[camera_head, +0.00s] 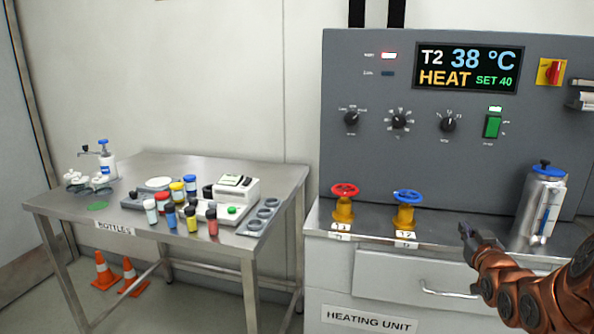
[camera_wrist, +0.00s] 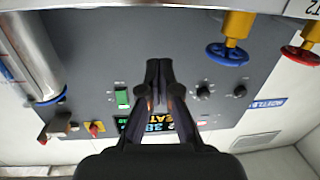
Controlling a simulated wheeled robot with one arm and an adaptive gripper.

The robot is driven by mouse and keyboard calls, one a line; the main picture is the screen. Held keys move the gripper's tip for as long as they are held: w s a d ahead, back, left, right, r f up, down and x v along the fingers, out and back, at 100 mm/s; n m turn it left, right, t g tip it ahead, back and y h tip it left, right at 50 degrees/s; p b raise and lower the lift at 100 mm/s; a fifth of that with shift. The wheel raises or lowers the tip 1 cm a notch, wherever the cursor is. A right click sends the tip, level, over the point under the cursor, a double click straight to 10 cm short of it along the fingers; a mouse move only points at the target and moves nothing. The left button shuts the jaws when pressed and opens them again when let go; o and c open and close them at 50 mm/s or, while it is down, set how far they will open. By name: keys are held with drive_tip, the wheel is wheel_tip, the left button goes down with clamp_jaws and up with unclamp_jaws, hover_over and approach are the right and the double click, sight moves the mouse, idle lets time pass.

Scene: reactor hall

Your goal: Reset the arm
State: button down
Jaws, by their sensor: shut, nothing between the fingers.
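My gripper (camera_head: 466,236) shows at the lower right of the head view, at the end of my copper-coloured arm, in front of the heating unit's bench top. It holds nothing. In the wrist view my gripper (camera_wrist: 158,70) is in the middle, its fingertips together, with the grey heating unit panel (camera_wrist: 90,70) behind it. The wrist picture is upside down.
The heating unit (camera_head: 370,80) has a display reading T2 38 °C, HEAT, SET 40. A red valve (camera_head: 344,190), a blue valve (camera_head: 408,197) and a metal canister (camera_head: 541,205) stand on its bench. A table (camera_head: 150,240) with several bottles stands left; orange cones (camera_head: 106,272) are beneath.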

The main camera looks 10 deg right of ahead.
drive_tip(key=a+f+g, duration=0.1)
drive_tip(key=a, duration=0.1)
drive_tip(key=s+a+f+g, duration=0.1)
drive_tip(key=a+f, duration=0.1)
drive_tip(key=a+f+g+y, duration=0.1)
drive_tip(key=a+f, duration=0.1)
drive_tip(key=shift+s+a+g, duration=0.15)
drive_tip(key=shift+a+g, duration=0.05)
drive_tip(key=shift+g, duration=0.1)
drive_tip(key=s+a+f+n+g+y, duration=0.1)
drive_tip(key=s+a+f+g, duration=0.3)
drive_tip(key=s+a, duration=0.35)
drive_tip(key=s+a+f+g+y, duration=0.1)
drive_tip(key=s+a+f+g, duration=0.3)
drive_tip(key=s+a, duration=0.3)
drive_tip(key=s+a+n+g+y, duration=0.1)
drive_tip(key=s+a+g, duration=0.35)
drive_tip(key=s, duration=0.75)
drive_tip(key=s+a+g+y, duration=0.1)
drive_tip(key=s+a+g, duration=0.4)
drive_tip(key=s, duration=0.8)
wheel_tip(320, 180, up, 14)
drive_tip(key=w+t+p, duration=0.1)
drive_tip(key=t+p, duration=0.1)
drive_tip(key=p, duration=1.1)
drive_tip(key=shift+a+r, duration=0.25)
drive_tip(key=shift+a, duration=0.1)
